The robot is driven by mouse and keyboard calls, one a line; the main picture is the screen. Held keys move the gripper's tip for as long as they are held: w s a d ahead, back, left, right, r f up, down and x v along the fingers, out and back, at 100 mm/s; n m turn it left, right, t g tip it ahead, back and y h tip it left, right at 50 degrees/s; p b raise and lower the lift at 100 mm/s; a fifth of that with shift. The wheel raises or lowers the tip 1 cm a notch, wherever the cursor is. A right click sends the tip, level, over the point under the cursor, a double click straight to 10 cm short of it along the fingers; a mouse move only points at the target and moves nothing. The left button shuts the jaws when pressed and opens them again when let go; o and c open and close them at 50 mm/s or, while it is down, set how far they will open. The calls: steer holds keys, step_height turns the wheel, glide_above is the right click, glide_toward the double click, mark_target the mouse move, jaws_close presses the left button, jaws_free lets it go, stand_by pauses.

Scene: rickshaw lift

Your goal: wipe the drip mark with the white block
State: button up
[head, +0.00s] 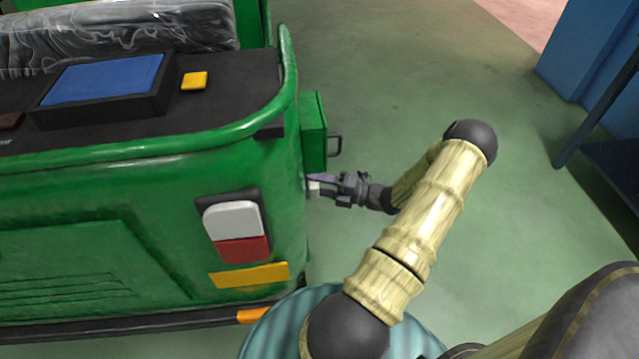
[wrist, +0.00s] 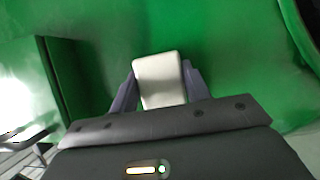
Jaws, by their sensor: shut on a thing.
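My gripper (head: 325,185) is at the rear side of the green rickshaw, just below the green side box. It is shut on the white block (wrist: 159,80), which sits between the two purple-grey fingers in the wrist view. The block's far end faces the green body panel (wrist: 215,35) and looks very close to it; I cannot tell if it touches. The block also shows as a small white patch in the head view (head: 313,190). No drip mark can be made out in either view; the block or gripper may hide it.
The green box (head: 313,130) with a dark handle sticks out just above my gripper. The rickshaw's rear has a white and red lamp (head: 235,232). A black ledge holds a blue-lined tray (head: 105,80) and a yellow block (head: 194,81). Open green floor lies to the right.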

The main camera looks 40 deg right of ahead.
steer(key=shift+w+a, duration=0.2)
steer(key=shift+a, duration=0.15)
steer(key=shift+w, duration=0.1)
steer(key=shift+w+d+p, duration=0.2)
steer(key=shift+w+d, duration=0.35)
steer(key=shift+w, duration=0.25)
steer(key=shift+w+d+p, duration=0.15)
steer(key=shift+w+d, duration=0.4)
steer(key=shift+w, duration=0.25)
steer(key=shift+a+p, duration=0.15)
steer(key=shift+p, duration=0.25)
steer(key=shift+a, duration=0.1)
steer(key=shift+s+a+r+p, duration=0.15)
steer(key=shift+s+a+p, duration=0.3)
steer(key=shift+s+p, duration=0.35)
steer(key=shift+s+a+p, duration=0.55)
steer(key=shift+s, duration=0.35)
